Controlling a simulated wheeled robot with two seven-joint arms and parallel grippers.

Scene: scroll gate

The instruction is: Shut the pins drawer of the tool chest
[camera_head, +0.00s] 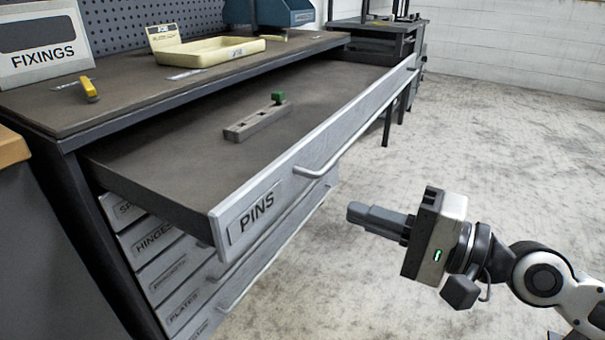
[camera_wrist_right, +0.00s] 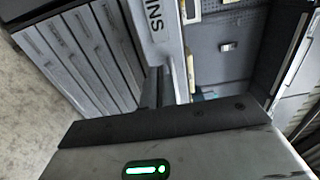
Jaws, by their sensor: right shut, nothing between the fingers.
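The pins drawer (camera_head: 262,208) is the top drawer of the tool chest (camera_head: 75,235). It stands pulled far out, with a grey front labelled PINS and a bar handle (camera_head: 345,150). A grey block with a green knob (camera_head: 257,118) lies inside it. My right gripper (camera_head: 352,212) is shut and empty, in front of the drawer front and to its right in the head view, apart from it there. The right wrist view shows the PINS front (camera_wrist_right: 155,30) beyond my fingers (camera_wrist_right: 160,88). My left gripper is not in view.
Lower drawers (camera_head: 165,268) below look shut. The chest top holds a FIXINGS sign (camera_head: 42,45), a cream tray (camera_head: 208,52) and a small yellow item (camera_head: 89,89). A dark bench (camera_head: 375,45) stands behind. The floor in front of the drawer is clear.

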